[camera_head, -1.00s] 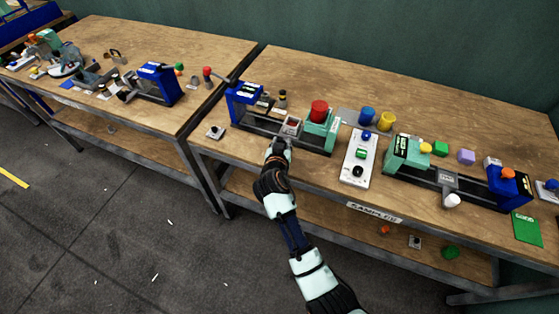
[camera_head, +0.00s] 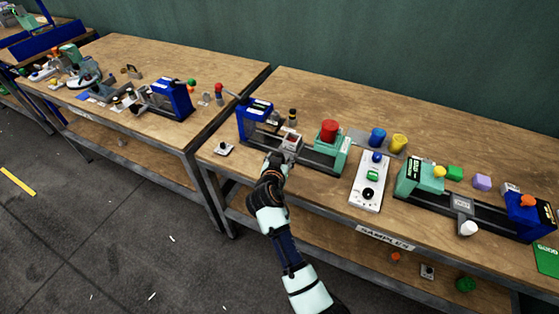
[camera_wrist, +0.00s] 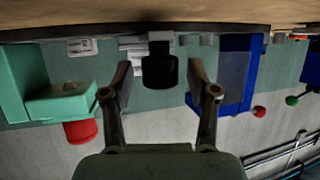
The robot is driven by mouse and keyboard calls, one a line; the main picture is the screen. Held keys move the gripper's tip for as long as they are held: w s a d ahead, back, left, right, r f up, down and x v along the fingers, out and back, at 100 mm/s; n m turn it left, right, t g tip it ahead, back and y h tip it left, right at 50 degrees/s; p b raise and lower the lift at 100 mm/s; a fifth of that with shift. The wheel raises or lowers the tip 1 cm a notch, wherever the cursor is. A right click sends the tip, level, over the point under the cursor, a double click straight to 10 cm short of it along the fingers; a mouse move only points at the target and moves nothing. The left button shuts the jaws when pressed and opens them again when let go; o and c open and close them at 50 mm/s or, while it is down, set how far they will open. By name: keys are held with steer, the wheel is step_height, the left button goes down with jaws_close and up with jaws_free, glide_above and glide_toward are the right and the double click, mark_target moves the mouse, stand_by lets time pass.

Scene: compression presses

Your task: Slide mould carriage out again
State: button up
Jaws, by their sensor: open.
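The press in front of me has a blue frame (camera_head: 256,120) at its left end and a teal block (camera_head: 327,150) with a red knob at its right. Its grey mould carriage (camera_head: 290,143) sits on the dark rail between them, nearer the blue frame. My gripper (camera_head: 280,160) is at the carriage's front side. In the wrist view, the picture is upside down, and my open gripper (camera_wrist: 160,88) has one finger on each side of a black handle (camera_wrist: 160,70). Gaps show between the handle and both fingers. Finger contact is not visible.
A white control box (camera_head: 370,183) stands right of the press. A second press with a teal block (camera_head: 419,176) is further right. A small grey switch box (camera_head: 223,149) lies left, near the bench edge. Blue and yellow cups (camera_head: 399,144) stand behind.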

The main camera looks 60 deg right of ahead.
steer(key=v, duration=1.2)
steer(key=shift+r, duration=0.15)
steer(key=w+a+r+n+t+y+p, duration=0.2)
steer(key=a+r+n+y, duration=0.1)
steer(key=a, duration=0.6)
steer(key=w+a+r+n+t+y+p, duration=0.2)
steer(key=a+r+n+t, duration=0.1)
steer(key=a, duration=0.6)
steer(key=w+a+r+n+t+y+p, duration=0.1)
steer(key=w+a+r+n+t+y, duration=0.2)
steer(key=a, duration=0.6)
steer(key=s+a+r+n+t+y+p, duration=0.1)
steer(key=s+a+r+n+y, duration=0.15)
steer(key=a, duration=0.35)
steer(key=s+a+r+n+y+p, duration=0.1)
steer(key=a+r+n+y+p, duration=0.15)
steer(key=a, duration=0.45)
step_height(320, 180, up, 38)
steer(key=n+p, duration=0.1)
steer(key=p, duration=3.5)
steer(key=shift+s+r, duration=0.2)
steer(key=shift+s, duration=0.05)
steer(key=shift+d, duration=0.15)
